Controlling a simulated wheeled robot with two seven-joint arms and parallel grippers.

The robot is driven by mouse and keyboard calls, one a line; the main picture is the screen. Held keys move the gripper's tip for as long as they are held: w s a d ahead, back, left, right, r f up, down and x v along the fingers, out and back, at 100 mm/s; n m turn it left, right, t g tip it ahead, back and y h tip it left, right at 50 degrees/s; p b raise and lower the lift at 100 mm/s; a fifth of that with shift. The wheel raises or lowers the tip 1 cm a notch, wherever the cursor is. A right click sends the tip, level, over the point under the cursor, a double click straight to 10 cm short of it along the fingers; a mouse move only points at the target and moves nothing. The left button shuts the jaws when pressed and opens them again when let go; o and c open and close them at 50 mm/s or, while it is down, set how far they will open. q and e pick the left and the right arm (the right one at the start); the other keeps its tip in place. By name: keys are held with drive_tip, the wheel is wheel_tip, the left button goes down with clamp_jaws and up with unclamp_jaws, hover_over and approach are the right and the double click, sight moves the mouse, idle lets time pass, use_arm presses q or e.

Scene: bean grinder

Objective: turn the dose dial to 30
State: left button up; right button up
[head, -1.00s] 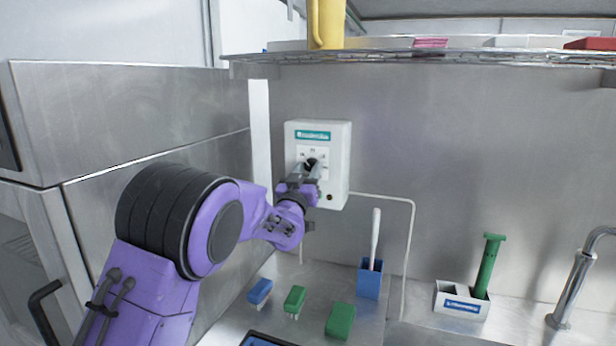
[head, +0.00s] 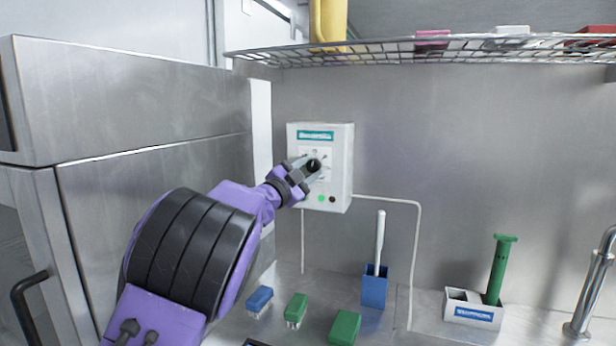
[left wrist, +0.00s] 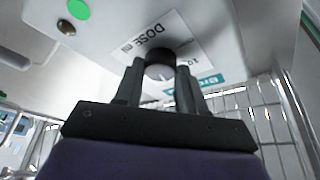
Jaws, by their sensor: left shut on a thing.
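The dose dial (head: 314,165) is a black round knob on the front of a white wall box (head: 343,180) with a teal label. In the left wrist view the dial (left wrist: 160,54) stands out from a white plate marked DOSE. My left gripper (head: 305,171) is at the dial, its two fingers on either side of the knob and shut on it. In the left wrist view the fingers (left wrist: 160,82) reach up to the knob. The dial's pointer and the number it faces are too small or hidden to read. My right gripper is not in view.
A green button (head: 321,198) and a dark button (head: 332,199) sit below the dial. A wire shelf (head: 440,47) hangs above. Brushes (head: 296,308), a blue holder (head: 374,287) and a grey caddy (head: 470,312) stand on the counter below. A steel cabinet (head: 150,180) is at left.

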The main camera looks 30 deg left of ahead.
use_arm(q)
drive_tip(key=m+g+h, duration=0.1)
drive_tip(key=m, duration=0.3)
drive_tip(key=shift+r, duration=0.1)
drive_tip(key=shift+r+m+g, duration=0.1)
drive_tip(key=shift+m+g, duration=0.8)
drive_tip(key=shift+m, duration=1.1)
drive_tip(key=o, duration=1.1)
drive_tip(key=shift+c, duration=0.2)
drive_tip(key=s+a+b, duration=0.1)
drive_tip(key=s+b, duration=0.2)
drive_tip(key=s, duration=0.7)
drive_tip(key=shift+s+a, duration=0.2)
drive_tip(key=shift+a, duration=0.2)
